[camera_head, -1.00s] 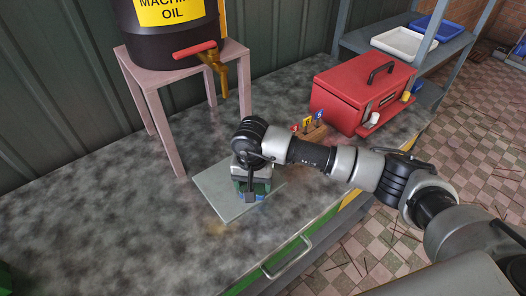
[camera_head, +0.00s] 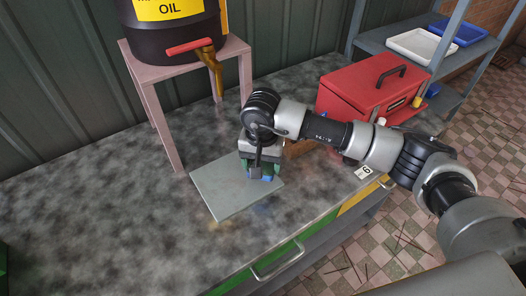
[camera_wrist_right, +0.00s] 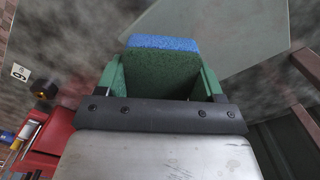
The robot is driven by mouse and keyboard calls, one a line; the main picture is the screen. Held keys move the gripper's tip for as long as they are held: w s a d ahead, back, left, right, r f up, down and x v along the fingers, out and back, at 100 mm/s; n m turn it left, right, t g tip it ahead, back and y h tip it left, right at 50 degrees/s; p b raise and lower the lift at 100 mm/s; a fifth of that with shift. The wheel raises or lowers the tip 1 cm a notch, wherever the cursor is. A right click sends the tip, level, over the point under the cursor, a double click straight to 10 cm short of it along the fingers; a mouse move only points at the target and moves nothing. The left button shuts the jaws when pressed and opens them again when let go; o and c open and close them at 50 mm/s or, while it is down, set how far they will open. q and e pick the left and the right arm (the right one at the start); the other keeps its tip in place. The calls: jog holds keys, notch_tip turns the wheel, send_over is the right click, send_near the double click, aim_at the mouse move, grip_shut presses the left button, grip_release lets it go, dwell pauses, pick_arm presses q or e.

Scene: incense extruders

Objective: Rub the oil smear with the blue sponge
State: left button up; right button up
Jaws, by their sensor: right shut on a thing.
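The blue sponge (camera_head: 267,178) is in my right gripper (camera_head: 259,172), above the right part of a flat grey plate (camera_head: 222,193) on the bench. In the right wrist view the sponge (camera_wrist_right: 163,44) shows a blue face and a green body between the two green fingers of the gripper (camera_wrist_right: 163,78). The gripper is shut on it. I cannot tell whether the sponge touches the plate. Faint yellowish and bluish tints, possibly the oil smear (camera_head: 217,223), show by the plate's front edge. My left gripper is out of view.
A black oil drum (camera_head: 178,38) with a red-handled tap stands on a pinkish stand (camera_head: 148,95) behind the plate. A red toolbox (camera_head: 362,88) is at the back right. The bench (camera_head: 110,225) is clear at left.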

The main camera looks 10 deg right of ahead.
notch_tip(320, 180, up, 2)
jog(key=shift+d+r+p, duration=0.1)
jog(key=shift+r+p, duration=0.05)
jog(key=shift+p, duration=0.2)
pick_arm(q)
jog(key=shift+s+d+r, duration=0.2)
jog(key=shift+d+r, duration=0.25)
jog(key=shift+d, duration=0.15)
pick_arm(e)
jog(key=shift+r, duration=0.15)
